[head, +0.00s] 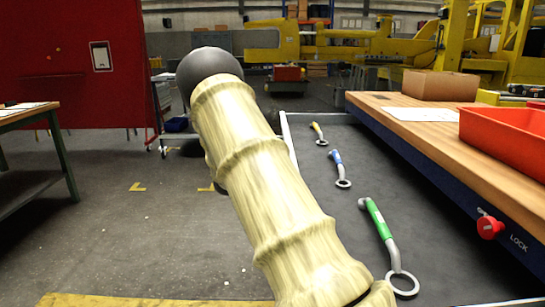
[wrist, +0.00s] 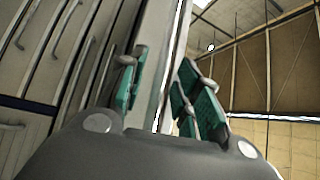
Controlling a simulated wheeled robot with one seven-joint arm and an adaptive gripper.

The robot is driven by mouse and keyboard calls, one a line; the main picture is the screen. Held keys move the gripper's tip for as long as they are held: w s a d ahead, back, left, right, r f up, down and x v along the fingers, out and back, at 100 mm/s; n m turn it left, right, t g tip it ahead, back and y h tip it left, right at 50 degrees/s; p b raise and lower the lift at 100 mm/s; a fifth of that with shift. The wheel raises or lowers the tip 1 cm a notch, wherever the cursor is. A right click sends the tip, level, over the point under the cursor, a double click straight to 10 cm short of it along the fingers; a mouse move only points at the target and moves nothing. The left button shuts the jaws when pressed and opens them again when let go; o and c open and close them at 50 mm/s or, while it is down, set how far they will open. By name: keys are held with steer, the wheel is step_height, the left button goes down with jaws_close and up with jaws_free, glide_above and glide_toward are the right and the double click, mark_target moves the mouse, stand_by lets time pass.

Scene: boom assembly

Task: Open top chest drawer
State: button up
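The chest has a wooden top (head: 440,140) and a blue front edge with a red knob (head: 489,227) and the word LOCK. A dark-lined drawer (head: 335,210) stands pulled out below the top in the head view, with a thin pale rim at its far left. My arm covers part of it and hides my gripper there. In the wrist view my gripper (wrist: 163,95) has its green-padded fingers apart. A pale upright panel (wrist: 165,50) shows between and beyond them; I cannot tell whether they touch it. Closed drawer fronts with long handles (wrist: 65,35) show at left.
A yellow (head: 318,133), a blue (head: 340,168) and a green-handled wrench (head: 385,235) lie in the drawer. A red bin (head: 510,138) and a cardboard box (head: 440,85) stand on top. A table (head: 25,125) and red panel (head: 70,60) are at left. Floor between is clear.

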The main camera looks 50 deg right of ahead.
steer(key=w+a+f, duration=0.1)
steer(key=a, duration=1)
steer(key=shift+a+f, duration=0.35)
steer(key=shift+a, duration=0.05)
